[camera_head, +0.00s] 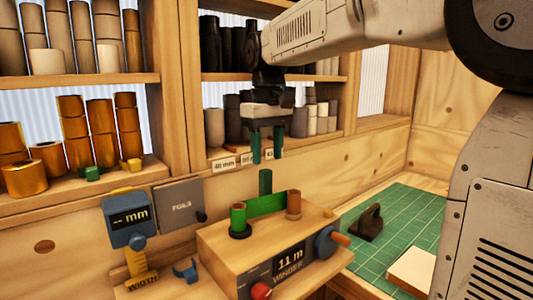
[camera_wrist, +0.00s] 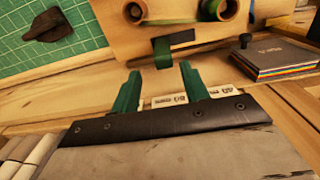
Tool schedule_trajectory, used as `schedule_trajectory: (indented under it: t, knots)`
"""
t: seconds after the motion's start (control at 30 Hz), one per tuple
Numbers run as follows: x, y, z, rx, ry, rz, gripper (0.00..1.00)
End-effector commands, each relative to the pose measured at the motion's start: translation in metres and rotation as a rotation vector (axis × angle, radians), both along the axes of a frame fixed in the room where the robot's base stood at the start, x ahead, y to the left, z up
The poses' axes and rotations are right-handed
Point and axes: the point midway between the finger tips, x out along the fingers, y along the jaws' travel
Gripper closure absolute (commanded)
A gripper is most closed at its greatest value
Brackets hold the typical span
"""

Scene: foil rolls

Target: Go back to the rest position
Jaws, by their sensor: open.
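My gripper (camera_head: 265,145) hangs from the arm in front of the shelf, above and behind the winder (camera_head: 285,250). Its two green fingers are apart with nothing between them, and they also show in the wrist view (camera_wrist: 160,90). The winder is a wooden box with a display reading 11 m, a red knob and a blue and orange crank. A green roll (camera_head: 239,218) and a copper-brown roll (camera_head: 293,204) stand on its top, with a green strip (camera_head: 266,204) between them. My gripper touches none of these.
Shelves hold copper rolls (camera_head: 75,130) at left and dark and grey rolls (camera_head: 232,118) at centre. A width gauge (camera_head: 128,218) and a grey foils book (camera_head: 180,207) stand left of the winder. A green cutting mat (camera_head: 400,215) at right carries a dark tool (camera_head: 370,223) and a pale block (camera_head: 412,268).

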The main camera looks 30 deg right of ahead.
Motion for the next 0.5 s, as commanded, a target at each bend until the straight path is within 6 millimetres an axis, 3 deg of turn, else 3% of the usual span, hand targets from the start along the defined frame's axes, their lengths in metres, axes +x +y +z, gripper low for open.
schedule_trajectory:
  t: [0.3, 0.37, 0.5]
  knots:
    - [-0.007, 0.001, -0.001, 0.000, -0.004, -0.004, 0.55]
    - [-0.018, 0.002, -0.003, 0.000, -0.009, -0.011, 0.55]
    - [-0.069, 0.008, -0.016, -0.001, -0.031, -0.044, 0.55]
